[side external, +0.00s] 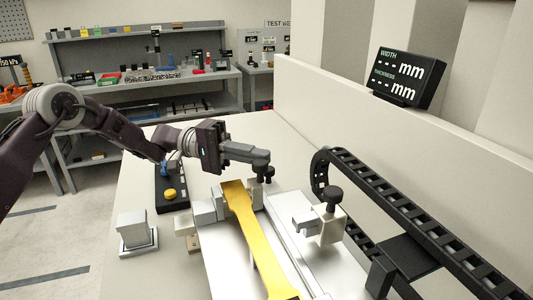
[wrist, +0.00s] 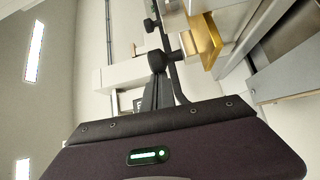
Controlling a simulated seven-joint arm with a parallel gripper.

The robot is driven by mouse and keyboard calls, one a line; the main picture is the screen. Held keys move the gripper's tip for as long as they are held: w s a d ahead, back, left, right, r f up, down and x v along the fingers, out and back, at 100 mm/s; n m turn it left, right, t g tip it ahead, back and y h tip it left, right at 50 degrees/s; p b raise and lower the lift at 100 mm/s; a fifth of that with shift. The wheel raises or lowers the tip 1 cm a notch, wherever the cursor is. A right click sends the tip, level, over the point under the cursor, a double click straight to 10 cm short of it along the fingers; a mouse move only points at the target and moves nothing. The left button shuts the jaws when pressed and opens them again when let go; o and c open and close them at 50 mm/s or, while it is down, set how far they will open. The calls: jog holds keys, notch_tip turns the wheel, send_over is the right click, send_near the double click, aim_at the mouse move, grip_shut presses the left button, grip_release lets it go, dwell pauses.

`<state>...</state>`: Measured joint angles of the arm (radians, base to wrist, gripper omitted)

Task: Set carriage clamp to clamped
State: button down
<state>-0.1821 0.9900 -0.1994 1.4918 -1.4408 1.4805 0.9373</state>
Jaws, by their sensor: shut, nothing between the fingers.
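My gripper (side external: 267,172) is shut and empty above the far end of the metal fixture, close to the far end of the yellow dogbone specimen (side external: 254,236). In the wrist view my gripper (wrist: 158,62) points toward the fixture, with part of the yellow specimen (wrist: 203,48) to its right. A silver clamp block (side external: 328,224) with a black knob (side external: 333,196) stands on the right side of the fixture, apart from my gripper. It looks like the carriage clamp, but its clamped or unclamped state cannot be told. Small dark parts overlap at my fingertips, so contact there is unclear.
A black cable chain (side external: 400,205) curves along the right side. A display (side external: 408,77) showing dashes sits on the low wall behind. A black box with a yellow button (side external: 170,194) and a grey block (side external: 134,230) stand left of the fixture. Shelves are in the background.

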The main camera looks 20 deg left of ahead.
jog(key=shift+s+a, duration=0.65)
jog(key=shift+s, duration=0.15)
jog(key=w+a, duration=0.4)
jog(key=a, duration=0.5)
